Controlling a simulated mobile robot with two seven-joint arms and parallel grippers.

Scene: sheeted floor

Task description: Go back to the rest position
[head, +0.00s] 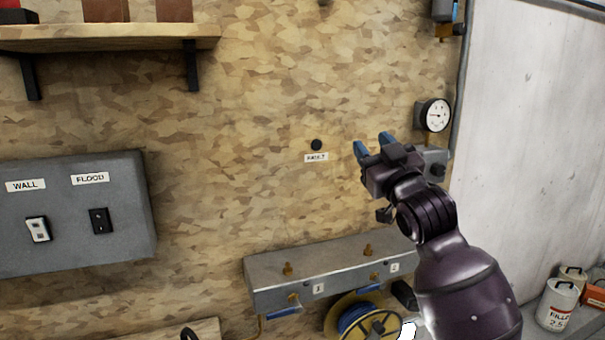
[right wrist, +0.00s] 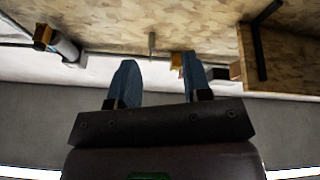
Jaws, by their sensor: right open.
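My right gripper (head: 374,146) is raised in front of the chipboard wall (head: 250,200), at the right of the middle in the head view. Its two blue fingers stand apart with nothing between them. In the right wrist view the open fingers (right wrist: 160,85) point up the picture toward a pale strip and the chipboard. My left gripper is not in view.
A grey switch box (head: 130,228) labelled WALL and FLOOD is at left, under a wooden shelf (head: 120,38). A metal manifold (head: 330,272) sits below the gripper, above a yellow reel (head: 338,318). A round gauge (head: 434,115) is right of the gripper. Cans (head: 557,305) stand at lower right.

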